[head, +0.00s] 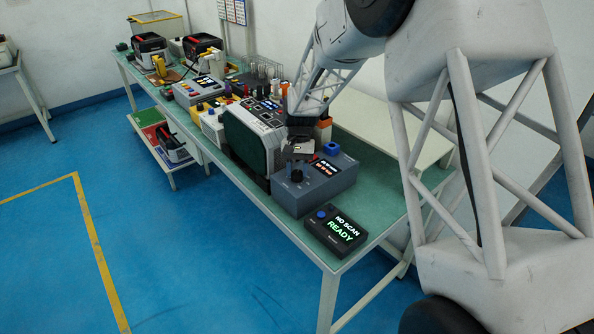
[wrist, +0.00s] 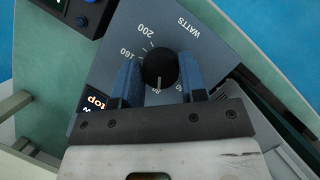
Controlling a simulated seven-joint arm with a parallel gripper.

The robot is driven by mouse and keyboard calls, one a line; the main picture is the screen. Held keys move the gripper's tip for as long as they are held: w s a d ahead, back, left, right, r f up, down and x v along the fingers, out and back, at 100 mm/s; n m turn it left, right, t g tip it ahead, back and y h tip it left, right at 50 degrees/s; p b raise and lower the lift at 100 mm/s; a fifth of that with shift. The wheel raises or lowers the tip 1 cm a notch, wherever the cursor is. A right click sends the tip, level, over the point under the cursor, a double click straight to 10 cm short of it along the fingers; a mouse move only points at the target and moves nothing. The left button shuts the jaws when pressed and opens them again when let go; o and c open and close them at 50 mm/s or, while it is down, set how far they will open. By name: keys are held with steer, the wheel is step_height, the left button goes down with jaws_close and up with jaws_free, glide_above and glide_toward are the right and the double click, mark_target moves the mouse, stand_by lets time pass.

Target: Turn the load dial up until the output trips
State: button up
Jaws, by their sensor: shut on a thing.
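The load dial (wrist: 161,66) is a round black knob with a white pointer line on a blue-grey box (head: 335,182). In the wrist view its scale shows 160, 200 and WATTS; the pointer faces the picture's bottom, toward my gripper, and the marks there are partly hidden. My gripper (wrist: 158,82) has its two blue fingers on either side of the dial, shut on it. In the head view my gripper (head: 298,158) comes down over the dial (head: 296,175). The box's lit display (head: 325,167) is too small to read there and mostly cut off by my gripper in the wrist view.
A black scanner box (head: 336,230) reading NO SCAN and READY stands in front, near the bench's edge. A dark green and grey unit (head: 252,140) stands close on the left. The green bench (head: 385,205) is bare at right.

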steer(key=shift+m, duration=0.6)
steer(key=o, duration=0.9)
steer(key=shift+r, duration=0.15)
steer(key=v, duration=0.7)
steer(key=shift+d+r, duration=0.15)
steer(key=shift+r, duration=0.1)
steer(key=shift+d+r, duration=0.1)
